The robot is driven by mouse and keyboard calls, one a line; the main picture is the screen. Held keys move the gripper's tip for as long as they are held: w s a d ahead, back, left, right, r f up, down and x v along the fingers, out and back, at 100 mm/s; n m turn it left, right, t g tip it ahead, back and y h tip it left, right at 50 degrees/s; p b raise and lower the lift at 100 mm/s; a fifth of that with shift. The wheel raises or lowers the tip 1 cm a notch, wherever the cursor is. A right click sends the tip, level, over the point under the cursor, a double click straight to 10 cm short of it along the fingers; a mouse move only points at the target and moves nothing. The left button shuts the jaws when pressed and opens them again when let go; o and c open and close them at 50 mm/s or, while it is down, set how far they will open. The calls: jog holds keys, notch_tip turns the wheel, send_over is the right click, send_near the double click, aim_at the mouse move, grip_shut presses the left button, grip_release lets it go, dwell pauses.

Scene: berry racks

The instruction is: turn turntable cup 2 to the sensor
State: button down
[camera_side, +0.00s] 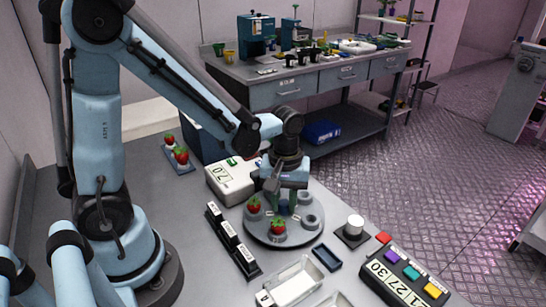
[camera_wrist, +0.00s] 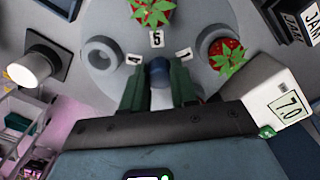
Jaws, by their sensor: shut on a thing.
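The round grey turntable (camera_side: 262,236) stands on the bench; it also fills the upper middle of the wrist view (camera_wrist: 120,80). My gripper (camera_side: 284,207) is low over its middle, its green fingers (camera_wrist: 158,85) shut on a blue knob (camera_wrist: 158,70). Strawberries sit in two cups: one at the front (camera_side: 278,226), one at the left (camera_side: 254,204). Empty cups show at the right (camera_side: 309,221). In the wrist view the label by an empty cup (camera_wrist: 103,54) seems to read 4, and the one by a strawberry (camera_wrist: 152,12) reads 5. No label 2 is readable; my gripper hides part of the turntable.
A white box reading 7.0 (camera_side: 232,183) stands behind the turntable. A white cylinder on a dark base (camera_side: 355,226) stands to its right. A black labelled rack (camera_side: 232,242), a white tray (camera_side: 292,284) and a small dark tray (camera_side: 326,258) lie in front.

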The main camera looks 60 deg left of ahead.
jog(key=shift+n, duration=1)
jog(key=c, duration=0.9)
grip_release()
jog(key=shift+o, duration=0.2)
jog(key=shift+r, duration=0.1)
notch_tip(320, 180, up, 12)
notch_tip(320, 180, up, 11)
send_over(284, 202)
dwell(1.2)
